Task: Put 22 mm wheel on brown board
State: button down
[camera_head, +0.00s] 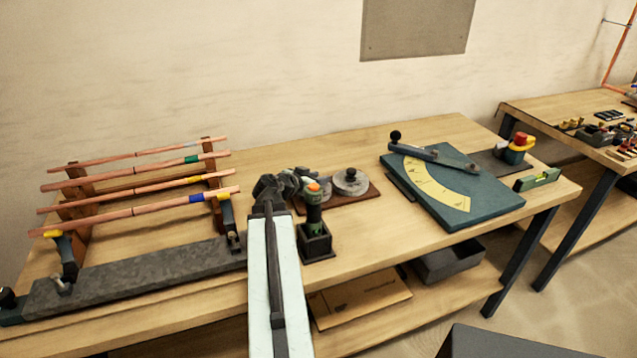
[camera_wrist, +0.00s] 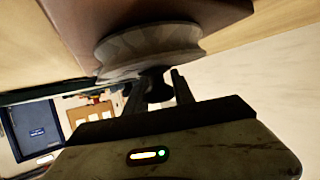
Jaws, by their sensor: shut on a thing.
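My gripper (camera_wrist: 155,88) is shut on the black knob of a grey grooved wheel (camera_wrist: 150,50) in the wrist view. The wheel is at the brown board (camera_wrist: 200,10); I cannot tell whether they touch. In the head view the brown board (camera_head: 371,197) lies on the bench, right of my gripper (camera_head: 300,178). A second grey wheel (camera_head: 350,182) with a black knob sits on the board. The held wheel is partly hidden there behind my gripper and an upright tool. I cannot read a size on either wheel.
A green-and-black tool with an orange top (camera_head: 313,205) stands in a dark holder close in front of the board. Copper pipes (camera_head: 140,205) lie on a rack at left. A teal plate with a yellow scale (camera_head: 435,185) lies at right.

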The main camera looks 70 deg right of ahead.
jog(key=shift+f, duration=0.15)
jog(key=c, duration=1.1)
grip_release()
jog(key=shift+o, duration=0.2)
